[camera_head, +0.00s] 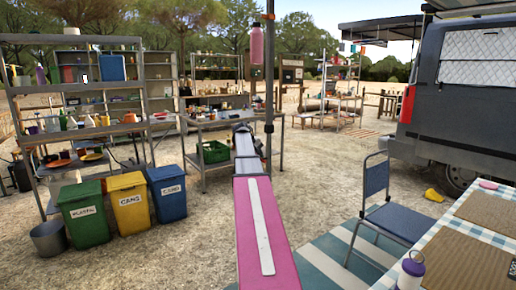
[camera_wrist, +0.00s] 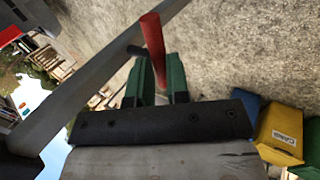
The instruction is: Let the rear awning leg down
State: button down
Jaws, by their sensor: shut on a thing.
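The awning leg is a dark upright pole (camera_head: 269,90) in the head view, just beyond the end of my arm. In the wrist view the leg shows as a grey bar (camera_wrist: 95,75) running diagonally. A red handle (camera_wrist: 151,35) with a black fitting (camera_wrist: 136,50) sits beside the bar. My gripper (camera_wrist: 157,68) has green fingers on either side of the red handle and is shut on it. In the head view my gripper is small and mostly hidden behind my arm. The leg's foot is hidden there too.
A pink bottle (camera_head: 256,45) shows beside the pole. Green, yellow and blue bins (camera_head: 130,202) stand at left by a shelf (camera_head: 75,90). A workbench (camera_head: 215,125) is behind my arm. A blue chair (camera_head: 385,205), a checked table (camera_head: 465,235) and the van (camera_head: 460,100) are at right.

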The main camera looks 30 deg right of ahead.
jog(key=shift+d+f, duration=0.1)
jog(key=shift+f, duration=2.15)
jog(key=c, duration=1.1)
grip_release()
jog(key=v, duration=1)
jog(key=shift+a+r, duration=0.2)
jog(key=shift+r, duration=0.15)
jog(key=shift+s, duration=0.1)
